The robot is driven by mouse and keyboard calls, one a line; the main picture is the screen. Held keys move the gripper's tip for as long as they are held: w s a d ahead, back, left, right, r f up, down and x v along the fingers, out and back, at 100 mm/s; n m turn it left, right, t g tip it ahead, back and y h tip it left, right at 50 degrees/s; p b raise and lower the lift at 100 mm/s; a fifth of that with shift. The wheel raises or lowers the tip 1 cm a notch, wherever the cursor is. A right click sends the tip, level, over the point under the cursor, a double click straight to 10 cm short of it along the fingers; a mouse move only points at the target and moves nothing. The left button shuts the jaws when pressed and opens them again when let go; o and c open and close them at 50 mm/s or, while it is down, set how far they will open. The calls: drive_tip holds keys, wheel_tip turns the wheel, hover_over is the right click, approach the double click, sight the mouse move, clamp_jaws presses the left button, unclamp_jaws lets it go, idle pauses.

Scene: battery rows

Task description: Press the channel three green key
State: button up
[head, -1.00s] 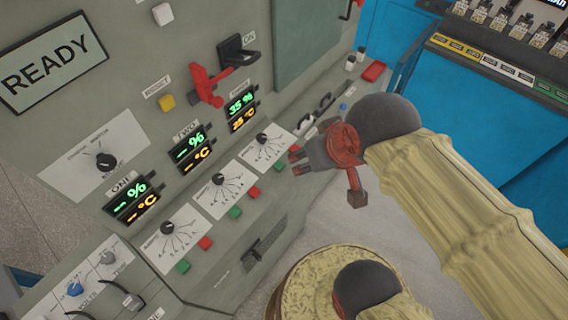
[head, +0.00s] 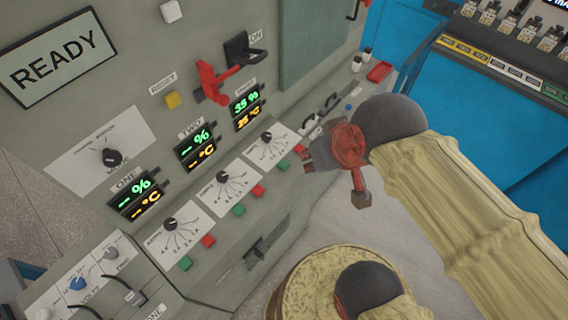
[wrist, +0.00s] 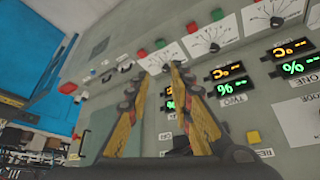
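The channel three green key (head: 283,165) is a small square button below the third dial on the sloping grey panel, left of the channel three red key (head: 299,149). In the wrist view the green key (wrist: 160,43) shows above and beyond the fingertips, with the red key (wrist: 142,53) to its left. My gripper (head: 306,157) is just right of these keys in the head view, apart from the green key. Its two yellow fingers (wrist: 159,74) are spread and empty, with the channel three display (wrist: 170,97) seen between them. The exact gap to the panel is unclear.
The channel two green key (head: 239,209) and red key (head: 257,190) lie further left along the row. A red lever (head: 211,82) juts from the upright panel. A round drum-like top (head: 300,290) stands below. Blue cabinets (head: 410,60) are at right.

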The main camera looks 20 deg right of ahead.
clamp_jaws()
idle(1.3)
